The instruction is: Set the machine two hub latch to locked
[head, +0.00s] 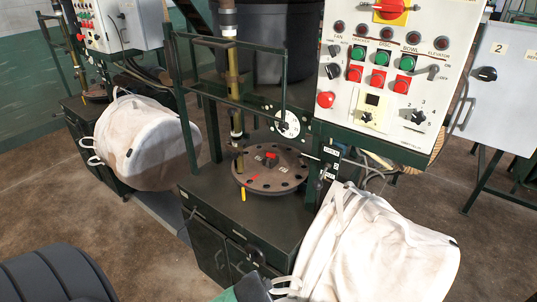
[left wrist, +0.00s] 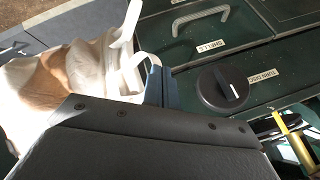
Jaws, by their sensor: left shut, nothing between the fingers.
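The machine in the middle of the head view has a round, dark disc (head: 272,170) with holes around its edge. A small red block (head: 270,159) sits at the disc's hub, with a red mark beside it; its latch setting is too small to read. In the left wrist view a black round knob (left wrist: 222,90) with a white pointer line sits beside a label reading "TURN DISC". My left gripper (left wrist: 154,82) is shut and empty, left of this knob and in front of a white bag. My right gripper is in neither view.
A control panel (head: 378,75) with buttons hangs above the disc. White bags (head: 375,245) hang at the machine's front right and at the left machine (head: 148,143). A grey box (head: 495,75) marked "2" stands at right. A drawer handle (left wrist: 200,18) is near "SHELLS".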

